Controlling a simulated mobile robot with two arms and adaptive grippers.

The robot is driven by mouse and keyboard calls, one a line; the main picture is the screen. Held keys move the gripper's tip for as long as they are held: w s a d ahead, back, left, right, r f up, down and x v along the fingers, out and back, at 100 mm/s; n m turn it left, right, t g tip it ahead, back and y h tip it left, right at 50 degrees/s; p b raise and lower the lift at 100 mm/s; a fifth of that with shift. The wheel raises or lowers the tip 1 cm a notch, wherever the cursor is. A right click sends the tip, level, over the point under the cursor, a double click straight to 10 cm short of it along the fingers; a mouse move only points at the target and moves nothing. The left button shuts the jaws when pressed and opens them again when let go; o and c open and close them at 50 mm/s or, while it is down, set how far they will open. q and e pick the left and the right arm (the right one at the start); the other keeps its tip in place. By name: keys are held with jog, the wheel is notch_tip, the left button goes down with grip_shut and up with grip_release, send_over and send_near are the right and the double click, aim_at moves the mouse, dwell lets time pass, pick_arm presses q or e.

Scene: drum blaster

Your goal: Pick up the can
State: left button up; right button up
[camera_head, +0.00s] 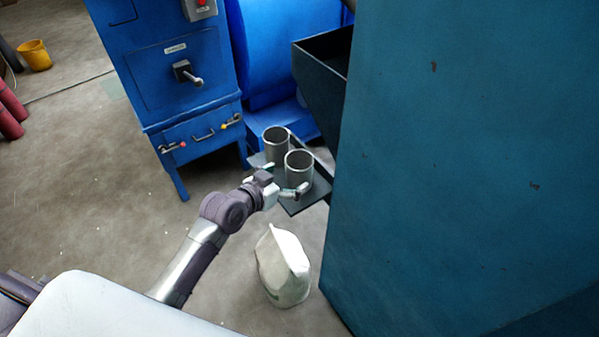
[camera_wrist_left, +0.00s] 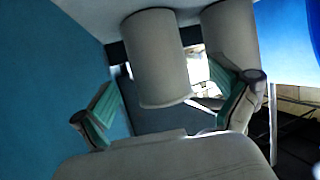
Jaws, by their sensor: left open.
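Two grey metal cans stand upright on a small dark shelf (camera_head: 293,208). The nearer can (camera_head: 299,168) is beside my left gripper (camera_head: 284,181), and the farther can (camera_head: 275,146) stands just behind it to the left. My left gripper is open, its fingers pointing toward the nearer can. In the left wrist view, the nearer can (camera_wrist_left: 156,58) shows ahead between the spread green-padded fingers (camera_wrist_left: 168,108), and the farther can (camera_wrist_left: 230,36) is partly hidden behind the right finger. I cannot tell whether any finger touches a can. My right gripper is not in view.
A large teal panel (camera_head: 450,130) rises right of the shelf. A blue machine (camera_head: 170,70) with handles and a blue drum (camera_head: 268,50) stand behind. A white bag (camera_head: 283,265) is on the floor below the shelf. The floor at left is mostly clear.

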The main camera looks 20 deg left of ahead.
aim_at(299, 163)
pick_arm(q)
jog(key=shift+p+x, duration=0.65)
jog(key=shift+x, duration=2.1)
jog(key=shift+s+d, duration=0.15)
jog(key=c, duration=1.3)
jog(key=shift+c, duration=0.4)
